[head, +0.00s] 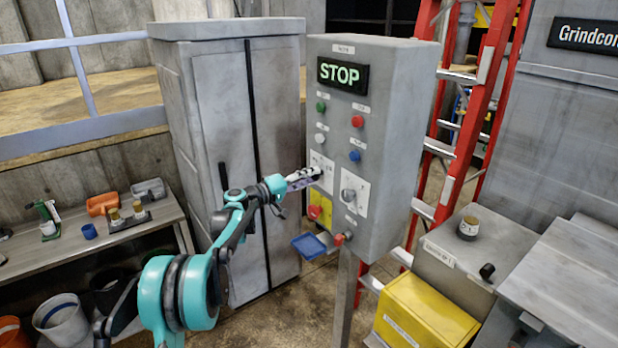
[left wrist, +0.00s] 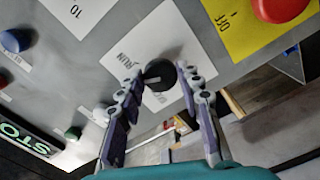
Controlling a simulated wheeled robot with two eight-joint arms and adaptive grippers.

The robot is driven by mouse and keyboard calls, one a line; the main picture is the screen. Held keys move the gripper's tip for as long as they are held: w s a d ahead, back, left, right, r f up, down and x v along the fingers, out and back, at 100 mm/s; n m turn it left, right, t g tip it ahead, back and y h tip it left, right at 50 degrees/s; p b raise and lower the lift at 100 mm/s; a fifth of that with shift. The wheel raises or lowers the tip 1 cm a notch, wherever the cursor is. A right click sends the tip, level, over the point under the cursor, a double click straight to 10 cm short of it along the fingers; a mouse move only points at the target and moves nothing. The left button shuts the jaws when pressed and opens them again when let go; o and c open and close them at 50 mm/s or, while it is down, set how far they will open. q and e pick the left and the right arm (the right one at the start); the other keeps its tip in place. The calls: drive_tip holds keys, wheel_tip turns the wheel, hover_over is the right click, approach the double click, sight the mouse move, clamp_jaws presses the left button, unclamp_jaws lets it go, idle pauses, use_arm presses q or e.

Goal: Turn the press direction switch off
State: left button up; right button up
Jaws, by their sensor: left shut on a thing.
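The grey control box (head: 395,130) carries two white switch plates below its coloured buttons. My left gripper (head: 318,172) is at the left plate and hides most of its switch. The left wrist view shows a black rotary knob (left wrist: 159,75) on a white plate (left wrist: 150,45), with the fingers of my left gripper (left wrist: 160,78) on both sides of it, shut on it. The other switch knob (head: 348,195) sits on the right plate, clear of the gripper. I cannot tell which is the press direction switch. My right gripper is not in view.
A lit STOP display (head: 342,76) is above the buttons. A red button on a yellow plate (head: 320,209) is just below the gripper. A blue tray (head: 308,245) juts out under the box. A red ladder (head: 470,120) stands behind, and a yellow box (head: 425,315) is at right.

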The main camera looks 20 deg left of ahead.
use_arm(q)
drive_tip(key=n, duration=0.4)
drive_tip(key=shift+n, duration=0.4)
idle(0.4)
drive_tip(key=o, duration=1.2)
drive_tip(key=shift+c, duration=0.2)
drive_tip(key=v, duration=1.2)
